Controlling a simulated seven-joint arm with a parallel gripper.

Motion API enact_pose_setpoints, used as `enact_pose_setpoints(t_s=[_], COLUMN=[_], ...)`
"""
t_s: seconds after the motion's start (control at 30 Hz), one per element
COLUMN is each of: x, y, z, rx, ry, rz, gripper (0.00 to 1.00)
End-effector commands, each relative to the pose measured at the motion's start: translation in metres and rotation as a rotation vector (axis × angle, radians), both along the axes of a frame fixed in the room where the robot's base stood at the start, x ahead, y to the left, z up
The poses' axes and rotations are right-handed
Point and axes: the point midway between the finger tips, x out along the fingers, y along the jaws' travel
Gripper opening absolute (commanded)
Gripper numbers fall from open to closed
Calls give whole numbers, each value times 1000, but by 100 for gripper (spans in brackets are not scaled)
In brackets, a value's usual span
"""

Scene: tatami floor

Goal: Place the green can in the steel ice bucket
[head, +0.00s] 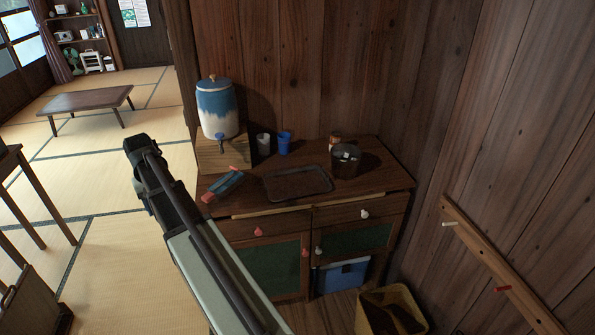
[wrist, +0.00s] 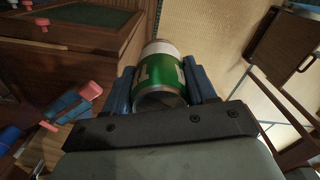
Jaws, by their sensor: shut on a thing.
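The green can (wrist: 160,73), with a white end and pale lettering, is held between the blue fingers of my gripper (wrist: 165,84) in the wrist view. The fingers press on it from both sides. In the head view, my arm reaches up over the floor left of the cabinet, and the can and fingers are hidden there. The steel ice bucket (head: 346,163) looks dark and metallic. It stands upright on the right part of the cabinet top, well apart from my gripper, with a few pale pieces showing inside.
The cabinet top (head: 375,185) also holds a dark tray (head: 298,184), a blue-and-white dispenser (head: 217,108) on a wooden stand, a white cup (head: 263,143), a blue cup (head: 284,142), a brownish jar (head: 335,138) behind the bucket and a blue-and-red object (head: 223,186). Wooden walls close the back and right.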

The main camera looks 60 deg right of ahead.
Motion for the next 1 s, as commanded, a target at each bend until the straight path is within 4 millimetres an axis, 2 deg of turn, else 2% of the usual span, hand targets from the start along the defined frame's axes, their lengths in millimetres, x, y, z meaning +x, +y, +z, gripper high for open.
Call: enact_pose_setpoints(t_s=[0.03,0.27,0.47,0.77,1.0], x=[1,-8,-24,-62,-105], y=[-21,-100,-170,-272,-353], z=[2,9,15,25,33], rx=[0,0,0,0,-1], ry=[0,0,0,-1,-1], rz=[-33,-170,-288,-464,-606], gripper=[17,17,17,18,18])
